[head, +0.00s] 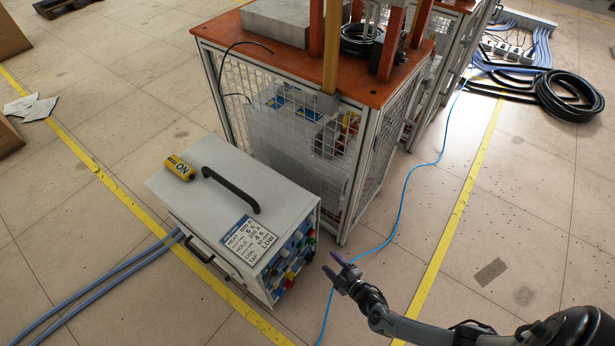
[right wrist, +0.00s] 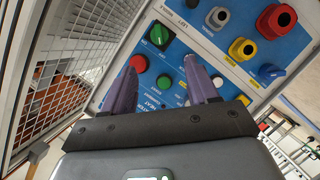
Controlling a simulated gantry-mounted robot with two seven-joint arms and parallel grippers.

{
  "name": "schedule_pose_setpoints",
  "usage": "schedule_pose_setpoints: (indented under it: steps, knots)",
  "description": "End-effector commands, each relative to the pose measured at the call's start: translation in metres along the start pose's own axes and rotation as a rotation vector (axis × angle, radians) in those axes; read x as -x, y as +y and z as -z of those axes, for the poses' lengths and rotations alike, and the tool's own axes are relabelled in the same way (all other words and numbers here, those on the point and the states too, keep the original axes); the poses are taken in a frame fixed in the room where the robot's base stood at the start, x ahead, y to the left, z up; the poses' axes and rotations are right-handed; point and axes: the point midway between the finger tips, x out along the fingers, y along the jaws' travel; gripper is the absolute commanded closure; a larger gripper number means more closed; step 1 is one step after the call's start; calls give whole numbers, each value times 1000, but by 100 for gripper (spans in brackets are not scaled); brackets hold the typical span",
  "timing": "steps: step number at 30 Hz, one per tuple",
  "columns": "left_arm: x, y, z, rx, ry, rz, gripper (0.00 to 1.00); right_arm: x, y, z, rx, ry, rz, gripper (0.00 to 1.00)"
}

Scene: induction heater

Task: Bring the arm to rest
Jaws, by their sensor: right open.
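My right gripper (head: 341,268) is open and empty in the head view, held just to the right of the front panel of a grey box-shaped heater unit (head: 232,178). In the right wrist view its two purple fingers (right wrist: 162,88) point at the unit's blue panel (right wrist: 185,60). I cannot tell whether the fingers touch the panel. My left gripper is not in view.
A caged bench with an orange top (head: 375,75) stands behind the unit. A thin blue cable (head: 404,205) runs along the floor near my right arm. Coiled black hose (head: 570,97) lies at the far right. The tiled floor right of the yellow line (head: 462,200) is mostly clear.

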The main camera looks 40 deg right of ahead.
Motion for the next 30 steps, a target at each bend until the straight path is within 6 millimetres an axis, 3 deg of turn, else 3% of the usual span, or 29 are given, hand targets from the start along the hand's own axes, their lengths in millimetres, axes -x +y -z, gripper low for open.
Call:
schedule_pose_setpoints:
  steps: [5,9,11,17,21,26,30]
  knots:
    - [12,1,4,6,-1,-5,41,13,2,3,-1,-12,14,41]
    - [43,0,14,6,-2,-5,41,48,5,11,-15,-46,41,41]
    - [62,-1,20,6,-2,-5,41,63,13,27,-39,-49,40,41]
    - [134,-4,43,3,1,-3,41,94,68,133,-226,-53,17,41]
    - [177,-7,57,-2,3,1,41,105,120,206,-398,-148,54,41]
    - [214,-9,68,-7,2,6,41,125,183,283,-558,-270,141,41]
    - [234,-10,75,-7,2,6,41,154,236,340,-641,-386,240,41]
